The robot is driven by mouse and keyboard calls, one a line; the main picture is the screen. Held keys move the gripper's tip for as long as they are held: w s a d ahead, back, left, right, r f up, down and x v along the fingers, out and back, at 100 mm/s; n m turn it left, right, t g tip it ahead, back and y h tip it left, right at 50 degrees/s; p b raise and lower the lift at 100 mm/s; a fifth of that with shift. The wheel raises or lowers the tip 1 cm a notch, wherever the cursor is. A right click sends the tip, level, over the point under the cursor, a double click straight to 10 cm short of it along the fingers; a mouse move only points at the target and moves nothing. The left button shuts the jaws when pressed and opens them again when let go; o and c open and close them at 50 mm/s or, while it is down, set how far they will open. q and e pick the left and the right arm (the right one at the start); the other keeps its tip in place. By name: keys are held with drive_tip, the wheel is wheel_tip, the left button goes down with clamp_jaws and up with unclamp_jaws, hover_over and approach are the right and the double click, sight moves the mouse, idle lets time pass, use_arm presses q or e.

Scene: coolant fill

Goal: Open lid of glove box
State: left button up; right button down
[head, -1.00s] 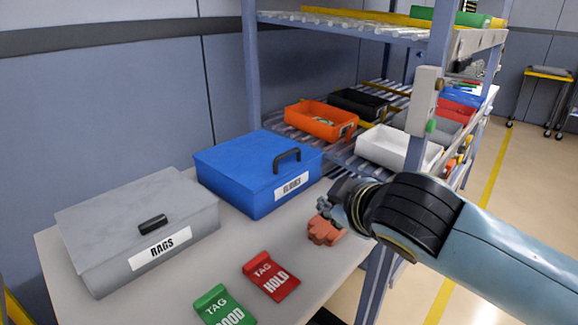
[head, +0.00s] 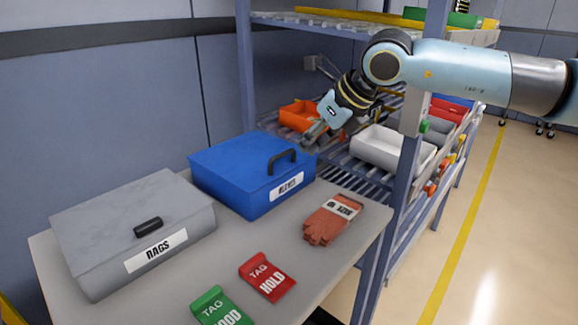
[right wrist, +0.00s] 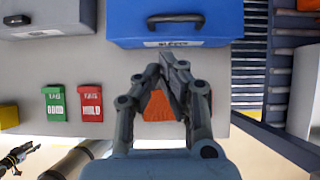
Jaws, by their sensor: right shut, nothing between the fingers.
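The blue glove box (head: 225,170) stands on the table with its lid shut. Its dark handle (head: 282,160) is on the front of the lid, above a white label. The box also shows at the top of the right wrist view (right wrist: 215,30), with the handle (right wrist: 176,20) just beyond the fingers. My right gripper (head: 308,138) is shut and empty, above and right of the handle and apart from it in the head view. It also shows in the right wrist view (right wrist: 166,62). My left gripper (right wrist: 16,158) appears small at the lower left of that view; its jaws are unclear.
The grey rags box (head: 130,225) stands left of the blue box. Orange gloves (head: 331,220) lie on the table (head: 200,270) in front. A red tag (head: 267,277) and a green tag (head: 220,307) lie nearer. A rack (head: 392,185) with bins stands on the right.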

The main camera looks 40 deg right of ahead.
sight(282, 173)
drive_tip(key=x, duration=1)
drive_tip(key=shift+d+f, duration=0.1)
drive_tip(key=shift+d, duration=0.35)
